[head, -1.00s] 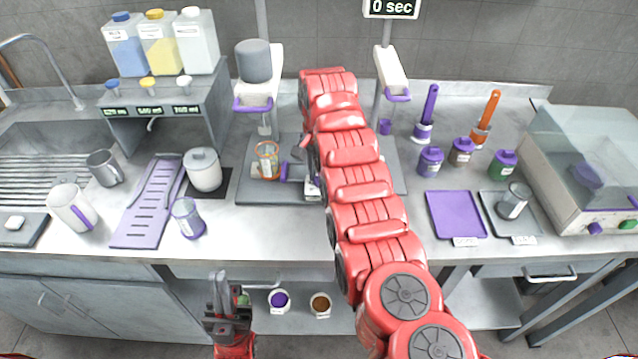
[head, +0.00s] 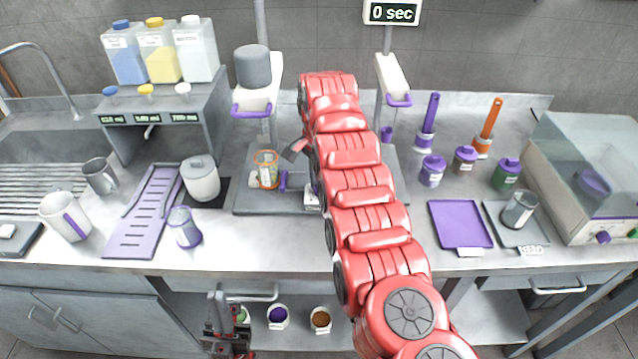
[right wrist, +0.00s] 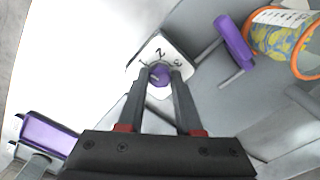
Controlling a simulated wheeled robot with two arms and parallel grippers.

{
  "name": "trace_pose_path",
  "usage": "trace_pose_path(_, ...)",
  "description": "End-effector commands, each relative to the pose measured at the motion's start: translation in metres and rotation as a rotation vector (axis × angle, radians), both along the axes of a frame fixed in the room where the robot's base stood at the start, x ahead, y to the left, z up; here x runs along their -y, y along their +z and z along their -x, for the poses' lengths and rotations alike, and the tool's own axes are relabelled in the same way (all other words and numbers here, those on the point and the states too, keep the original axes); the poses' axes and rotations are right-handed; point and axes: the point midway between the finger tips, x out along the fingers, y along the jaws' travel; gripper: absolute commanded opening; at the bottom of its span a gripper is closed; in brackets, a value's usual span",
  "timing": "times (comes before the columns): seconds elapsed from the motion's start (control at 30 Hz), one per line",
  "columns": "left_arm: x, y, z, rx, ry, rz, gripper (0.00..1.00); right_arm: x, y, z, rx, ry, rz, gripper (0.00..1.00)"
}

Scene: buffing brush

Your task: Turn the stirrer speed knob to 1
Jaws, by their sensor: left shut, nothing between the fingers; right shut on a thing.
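The stirrer speed knob (right wrist: 160,76) is purple and sits on a white dial plate (right wrist: 152,50) marked 1, 2 and 3 in the right wrist view. My right gripper (right wrist: 160,78) has its two fingers on either side of the knob, shut on it. I cannot tell exactly which number the knob points to. In the head view, my right arm hides the knob and most of that gripper. The stirrer's grey base (head: 262,207) carries a glass beaker with an orange rim (head: 266,168). My left gripper (head: 219,300) is shut and empty, low in front of the counter.
Close to the knob, a purple handle-like part (right wrist: 235,42) lies beside the beaker. A white lidded pot (head: 200,180) and a purple-marked cup (head: 185,228) stand left of the stirrer. A purple tray (head: 460,222) lies to the right. The counter front between cup and arm is clear.

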Motion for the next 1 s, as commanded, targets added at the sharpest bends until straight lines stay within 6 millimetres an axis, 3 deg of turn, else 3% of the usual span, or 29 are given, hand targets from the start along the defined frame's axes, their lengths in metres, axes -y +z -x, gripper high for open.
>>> trace_pose_path(0.03, 0.000, 0.000, 0.000, 0.000, 0.000, 0.000, 0.00, 0.000, 0.001, -0.001, 0.002, 0.000, 0.000, 0.00)
trace_pose_path(0.07, 0.000, 0.000, 0.000, 0.000, 0.000, 0.000, 0.00, 0.000, 0.001, -0.001, 0.002, 0.000, 0.000, 0.38)
trace_pose_path(0.2, 0.000, 0.000, 0.000, 0.000, 0.000, 0.000, 0.00, 0.000, 0.000, 0.000, 0.001, 0.000, 0.000, 0.63)
trace_pose_path(0.67, 0.000, -0.002, 0.000, 0.000, 0.000, 0.000, 0.00, 0.000, 0.009, 0.000, -0.001, 0.000, -0.002, 0.64)
trace_pose_path(0.8, 0.000, -0.006, 0.000, 0.000, 0.000, 0.000, 0.00, 0.002, 0.032, -0.001, 0.004, 0.000, 0.000, 0.64)
trace_pose_path(0.97, 0.000, 0.008, 0.000, 0.000, 0.000, 0.000, 0.00, 0.003, 0.064, -0.001, 0.003, -0.002, 0.003, 0.64)
trace_pose_path(1.0, 0.000, 0.024, 0.000, -0.001, 0.000, 0.000, 0.00, 0.002, 0.079, -0.001, 0.003, -0.001, 0.001, 0.64)
